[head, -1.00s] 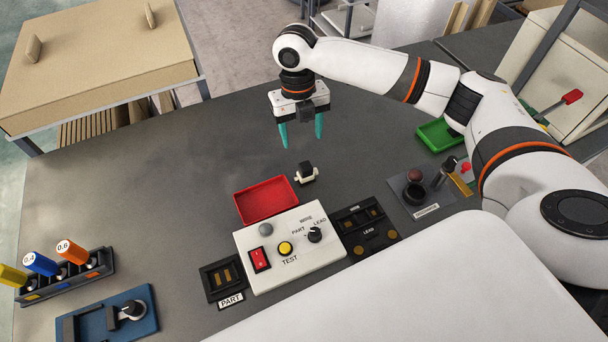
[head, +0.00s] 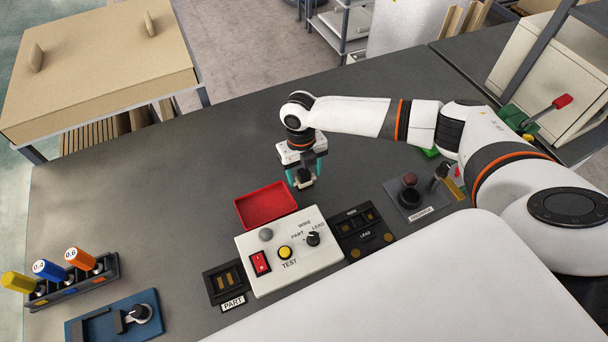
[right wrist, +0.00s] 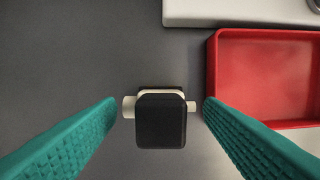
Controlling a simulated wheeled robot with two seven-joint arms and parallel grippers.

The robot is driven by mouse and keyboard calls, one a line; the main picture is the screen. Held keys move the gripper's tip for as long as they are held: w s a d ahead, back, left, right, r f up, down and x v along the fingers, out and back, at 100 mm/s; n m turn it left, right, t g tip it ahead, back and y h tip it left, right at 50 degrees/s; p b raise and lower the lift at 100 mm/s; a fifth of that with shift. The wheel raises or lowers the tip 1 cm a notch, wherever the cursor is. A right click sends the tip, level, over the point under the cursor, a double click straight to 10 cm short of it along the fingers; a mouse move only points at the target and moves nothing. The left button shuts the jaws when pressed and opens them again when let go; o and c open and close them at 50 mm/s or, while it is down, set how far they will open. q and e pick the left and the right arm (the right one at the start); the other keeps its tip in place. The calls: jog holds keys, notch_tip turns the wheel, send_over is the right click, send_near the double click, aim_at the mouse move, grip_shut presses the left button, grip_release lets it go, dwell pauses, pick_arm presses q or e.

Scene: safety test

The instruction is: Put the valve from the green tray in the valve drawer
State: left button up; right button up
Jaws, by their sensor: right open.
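A small valve-like part with a black block and a cream body (head: 304,182) stands on the dark bench just behind the red tray (head: 267,205), not in a green tray. My right gripper (head: 305,176) is down over it with teal fingers. In the right wrist view the part (right wrist: 161,120) lies between the open fingers (right wrist: 160,112), with a gap on each side. A green tray (head: 430,152) shows only as a sliver behind my right arm; its contents are hidden. I cannot make out a labelled valve drawer. My left gripper is not in view.
A white test box (head: 290,250) stands in front of the red tray, with black lead sockets (head: 366,230) to its right. A screwdriver rack (head: 75,285) and blue fixture (head: 115,318) are front left. A tan knobbed cabinet (head: 95,70) stands back left.

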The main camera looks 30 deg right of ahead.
jog(key=shift+f, duration=0.4)
jog(key=shift+c, duration=0.5)
jog(key=shift+r, duration=0.1)
jog(key=c, duration=1.1)
